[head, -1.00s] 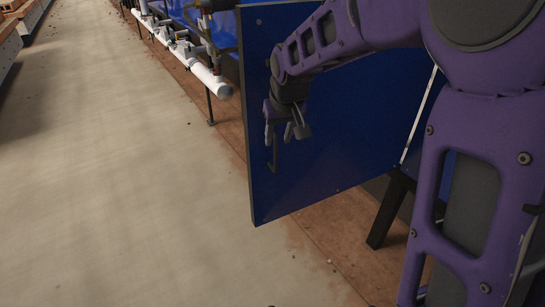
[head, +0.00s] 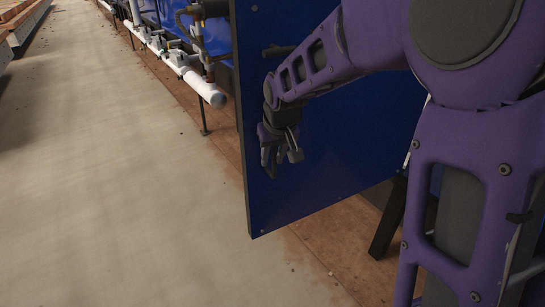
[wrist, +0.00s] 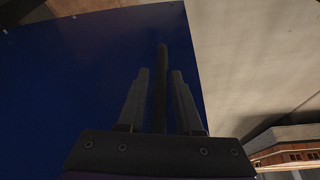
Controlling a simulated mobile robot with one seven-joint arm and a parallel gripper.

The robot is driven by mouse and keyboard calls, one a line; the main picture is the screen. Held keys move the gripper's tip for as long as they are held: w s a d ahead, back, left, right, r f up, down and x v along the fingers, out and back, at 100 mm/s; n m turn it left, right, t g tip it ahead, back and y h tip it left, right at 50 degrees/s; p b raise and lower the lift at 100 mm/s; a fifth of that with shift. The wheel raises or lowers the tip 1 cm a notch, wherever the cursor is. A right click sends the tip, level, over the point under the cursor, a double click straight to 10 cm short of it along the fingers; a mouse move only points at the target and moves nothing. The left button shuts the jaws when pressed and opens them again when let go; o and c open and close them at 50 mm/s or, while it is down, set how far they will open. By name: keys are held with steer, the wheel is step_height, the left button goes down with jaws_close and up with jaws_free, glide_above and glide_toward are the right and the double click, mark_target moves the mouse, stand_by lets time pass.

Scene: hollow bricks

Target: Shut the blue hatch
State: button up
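The blue hatch (head: 340,140) is a flat dark-blue panel that stands swung out over the walkway, its free edge on the left in the head view. It fills the left of the wrist view (wrist: 60,90). My gripper (head: 280,158) is at the panel's face near that free edge. In the wrist view its two fingers (wrist: 160,95) are apart, with the dark bar handle (wrist: 161,65) between them. Gaps show on both sides of the bar, so the gripper looks open around it. In the head view my gripper mostly hides the handle.
A white pipe (head: 205,88) with fittings runs along the wall left of the hatch. A black leg (head: 388,222) stands below the panel at right. The pale concrete walkway (head: 110,190) at left is clear. Bricks (wrist: 290,145) show at the wrist view's lower right.

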jaws_close()
stand_by(1.2)
